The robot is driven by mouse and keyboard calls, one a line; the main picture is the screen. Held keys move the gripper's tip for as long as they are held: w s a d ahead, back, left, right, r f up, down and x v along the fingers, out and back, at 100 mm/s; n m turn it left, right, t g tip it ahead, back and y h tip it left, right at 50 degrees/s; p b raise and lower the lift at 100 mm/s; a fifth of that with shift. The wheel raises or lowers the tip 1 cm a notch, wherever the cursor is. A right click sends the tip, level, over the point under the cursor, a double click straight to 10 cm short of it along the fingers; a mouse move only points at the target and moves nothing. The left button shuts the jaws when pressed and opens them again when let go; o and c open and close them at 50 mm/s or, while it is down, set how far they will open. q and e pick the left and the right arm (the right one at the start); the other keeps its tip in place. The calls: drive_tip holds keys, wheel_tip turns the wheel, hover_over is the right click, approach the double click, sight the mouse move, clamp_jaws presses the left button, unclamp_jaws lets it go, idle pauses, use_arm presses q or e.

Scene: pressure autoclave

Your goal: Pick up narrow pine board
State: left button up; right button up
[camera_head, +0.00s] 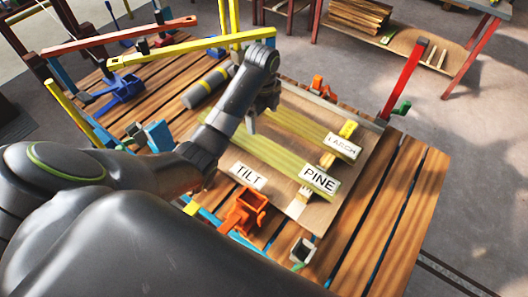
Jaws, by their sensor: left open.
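The narrow pine board (268,154) is a pale yellow-green strip. It lies flat on a light wooden panel (352,178) on the slatted bench, and its near right end meets a white PINE label (319,180). My left gripper (262,116) is open above the panel, near the far left ends of the boards. My arm and wrist hide part of the pine board's left end. I cannot tell whether the fingers touch a board. My right gripper is not in view.
A second pale board (303,127) lies beyond, by a LARCH label (344,147). A TILT label (248,176) and orange clamp (243,212) are at the near side. A red post (404,80) rises at right; a yellow bar (190,47) crosses the back. The bench's right slats (395,215) are clear.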

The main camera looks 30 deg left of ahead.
sight(264, 146)
use_arm(q)
wheel_tip(264, 146, down, 8)
drive_tip(key=shift+w+r+b, duration=0.15)
drive_tip(key=shift+r+b, duration=0.1)
drive_tip(key=shift+b, duration=0.35)
drive_tip(key=shift+d+f+p, duration=0.2)
drive_tip(key=shift+f+p, duration=0.15)
drive_tip(key=shift+f, duration=2.85)
drive_tip(key=c, duration=1.4)
drive_tip(key=shift+r, duration=0.1)
drive_tip(key=shift+c, duration=0.2)
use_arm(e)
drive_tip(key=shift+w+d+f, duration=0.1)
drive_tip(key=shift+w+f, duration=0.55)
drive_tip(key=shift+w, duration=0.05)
